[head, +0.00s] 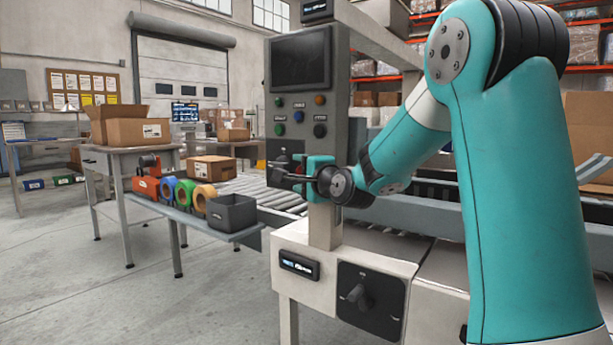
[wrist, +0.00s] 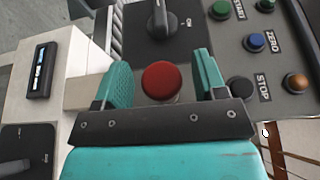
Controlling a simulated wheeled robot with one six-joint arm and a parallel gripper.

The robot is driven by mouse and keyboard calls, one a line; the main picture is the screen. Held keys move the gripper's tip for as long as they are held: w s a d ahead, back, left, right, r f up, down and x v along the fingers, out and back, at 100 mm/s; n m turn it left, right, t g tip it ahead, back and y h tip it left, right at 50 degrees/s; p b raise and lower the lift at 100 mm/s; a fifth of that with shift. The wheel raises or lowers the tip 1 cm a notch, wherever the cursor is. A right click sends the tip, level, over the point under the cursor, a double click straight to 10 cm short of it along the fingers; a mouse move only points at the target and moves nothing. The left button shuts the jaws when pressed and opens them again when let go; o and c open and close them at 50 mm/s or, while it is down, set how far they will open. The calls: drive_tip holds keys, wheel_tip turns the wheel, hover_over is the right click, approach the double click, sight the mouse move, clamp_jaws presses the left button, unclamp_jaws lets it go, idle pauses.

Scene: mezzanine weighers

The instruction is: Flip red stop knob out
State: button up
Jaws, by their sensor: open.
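The red stop knob (wrist: 161,80) is a round red cap on a pale stem, seen in the wrist view. My gripper (wrist: 163,65) is open, with one teal finger on each side of the knob and a visible gap on both sides. In the head view my gripper (head: 292,175) is in front of the lower part of the grey control panel (head: 335,75). There the knob is mostly or wholly hidden by the gripper.
A black rotary switch (wrist: 160,20) is just beyond the fingertips. Green (wrist: 220,10), blue (wrist: 256,42), black (wrist: 239,88) and orange (wrist: 295,83) buttons are to the right of the fingers. A shelf with tape rolls and a dark bin (head: 231,212) stands left of the panel.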

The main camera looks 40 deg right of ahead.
drive_tip(key=s+a+b, duration=0.2)
drive_tip(key=s+b, duration=0.1)
drive_tip(key=s, duration=1.4)
drive_tip(key=shift+s+b, duration=0.15)
drive_tip(key=shift+b, duration=0.15)
drive_tip(key=shift+a, duration=0.15)
drive_tip(key=s+a+f+n+g+y, duration=0.1)
drive_tip(key=a+f+n+g+y, duration=0.4)
drive_tip(key=a, duration=0.4)
drive_tip(key=a+f+n+g+y, duration=0.3)
drive_tip(key=a+f+n, duration=0.2)
drive_tip(key=a+n, duration=0.35)
drive_tip(key=s+a+f+n+g+h, duration=0.1)
drive_tip(key=s+a+f+n+g, duration=0.35)
drive_tip(key=s+n, duration=0.3)
drive_tip(key=s+a+f+n+g+h, duration=0.1)
drive_tip(key=s+a+f+n+g, duration=0.2)
drive_tip(key=s+a+n+g, duration=0.4)
wheel_tip(320, 180, up, 38)
drive_tip(key=d+m+t+p, duration=0.1)
drive_tip(key=d+p, duration=0.1)
drive_tip(key=p, duration=3.5)
drive_tip(key=shift+s+f+m+t, duration=0.2)
drive_tip(key=shift+f+m+t, duration=0.05)
drive_tip(key=shift+m+t, duration=0.1)
